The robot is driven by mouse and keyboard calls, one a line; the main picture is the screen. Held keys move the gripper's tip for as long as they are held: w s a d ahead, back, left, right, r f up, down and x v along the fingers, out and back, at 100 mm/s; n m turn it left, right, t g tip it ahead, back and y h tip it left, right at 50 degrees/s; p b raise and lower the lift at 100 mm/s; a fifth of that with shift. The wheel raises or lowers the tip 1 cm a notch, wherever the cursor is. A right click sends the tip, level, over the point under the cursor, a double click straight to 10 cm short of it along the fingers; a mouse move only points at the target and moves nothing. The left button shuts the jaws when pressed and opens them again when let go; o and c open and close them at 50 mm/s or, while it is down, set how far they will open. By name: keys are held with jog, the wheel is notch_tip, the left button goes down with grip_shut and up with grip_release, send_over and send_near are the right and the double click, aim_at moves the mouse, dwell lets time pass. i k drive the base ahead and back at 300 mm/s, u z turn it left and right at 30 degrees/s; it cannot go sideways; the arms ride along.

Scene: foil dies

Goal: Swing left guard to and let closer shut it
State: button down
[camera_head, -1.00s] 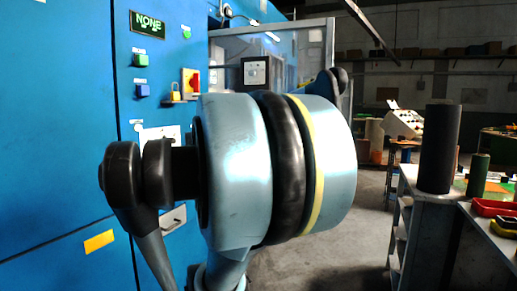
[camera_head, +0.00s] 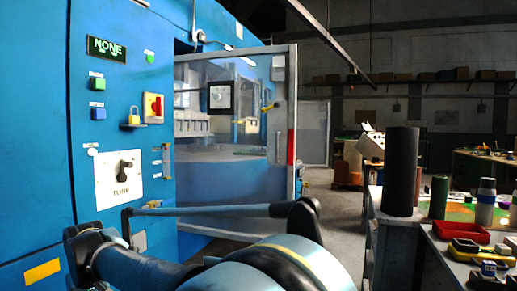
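The guard (camera_head: 291,95) is a clear panel in a grey metal frame. It stands out from the blue machine (camera_head: 35,120) in the middle of the head view, swung open. Its free-side post has a red strip (camera_head: 291,148) and an upright handle-like bar. A small yellow piece (camera_head: 268,106) shows at the pane; I cannot tell whether it is on it or behind it. My arm's blue and black links fill the lower middle and hide the guard's lower part. My gripper is not in view. I cannot make out the closer.
At right, a bench holds a dark cylinder (camera_head: 401,170), a red tray (camera_head: 460,232) and bottles. Floor shows between guard and bench.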

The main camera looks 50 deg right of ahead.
aim_at(281, 134)
jog(key=u, duration=0.25)
jog(key=k, duration=1.35)
jog(key=z, duration=1)
jog(key=i, duration=1)
